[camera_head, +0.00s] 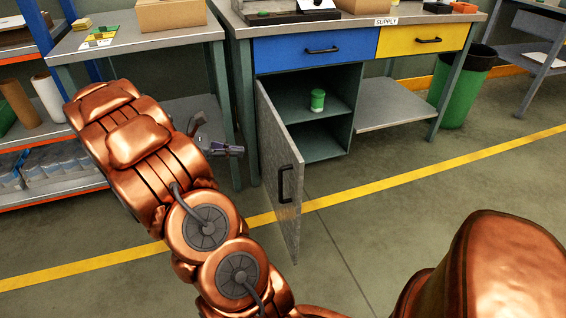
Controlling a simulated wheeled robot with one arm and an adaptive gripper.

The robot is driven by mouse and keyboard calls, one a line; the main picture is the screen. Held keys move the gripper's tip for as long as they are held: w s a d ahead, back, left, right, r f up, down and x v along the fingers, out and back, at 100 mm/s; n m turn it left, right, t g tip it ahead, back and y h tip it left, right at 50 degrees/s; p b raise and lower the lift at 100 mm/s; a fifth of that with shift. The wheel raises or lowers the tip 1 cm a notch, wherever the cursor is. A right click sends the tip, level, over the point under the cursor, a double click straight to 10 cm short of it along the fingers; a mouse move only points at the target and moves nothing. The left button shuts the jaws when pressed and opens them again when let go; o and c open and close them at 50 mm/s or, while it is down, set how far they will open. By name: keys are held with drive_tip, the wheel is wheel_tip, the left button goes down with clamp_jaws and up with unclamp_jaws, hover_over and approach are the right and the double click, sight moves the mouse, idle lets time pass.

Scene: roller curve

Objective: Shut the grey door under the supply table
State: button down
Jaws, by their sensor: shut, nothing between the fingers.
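The grey door (284,185) under the supply table (364,24) stands wide open, swung out toward me from the cabinet's left side. It has a dark vertical handle (285,184) near its free edge. The cabinet (322,128) shows two levels, with a green container (317,101) with a pale band on the upper shelf. My gripper (240,151) is shut and empty, left of the door and apart from it in the picture. My arm hides part of the gripper's surroundings.
A green bin (462,92) stands at the right. Shelves (60,188) and another table (135,38) are at the left. Floor right of the door is clear.

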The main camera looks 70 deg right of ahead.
sight(293, 152)
drive_tip(key=shift+g, duration=0.3)
drive_tip(key=b+x, duration=0.1)
drive_tip(key=x, duration=0.3)
drive_tip(key=w+d+b+x, duration=0.1)
drive_tip(key=x, duration=0.4)
drive_tip(key=b+x, duration=0.1)
drive_tip(key=x, duration=0.4)
drive_tip(key=shift+w+d+f+b, duration=0.25)
drive_tip(key=shift+d+f+b, duration=0.05)
drive_tip(key=shift+f+b, duration=0.1)
drive_tip(key=shift+s+d+r, duration=0.15)
drive_tip(key=shift+s+d, duration=0.3)
drive_tip(key=shift+s, duration=0.05)
drive_tip(key=shift+n+h, duration=0.3)
